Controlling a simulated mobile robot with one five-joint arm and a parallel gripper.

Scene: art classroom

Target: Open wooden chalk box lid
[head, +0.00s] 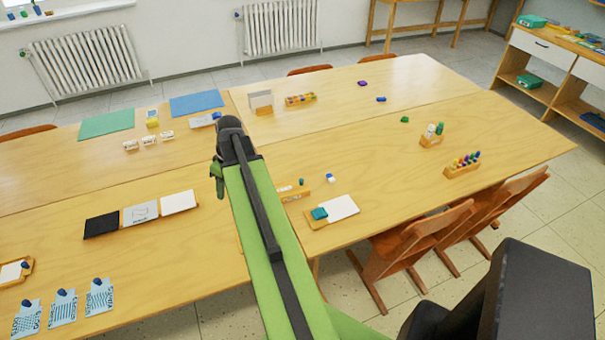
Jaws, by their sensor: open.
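A small wooden box (293,191) with dark marks on its front stands on the table just right of my green arm. It may be the chalk box; its left end is close to or behind the arm, and I cannot make out its lid. My gripper (217,178) shows as small dark and green parts at the far end of the arm, over the tables and left of this box. It is open and holds nothing that I can see. The arm hides part of the table.
A wooden tray (335,211) with white paper and a teal block lies near the table edge (440,210). Marker holders (463,167) stand at the right. Paper cards (140,213) lie at the left. Chairs (410,245) stand at the front edge.

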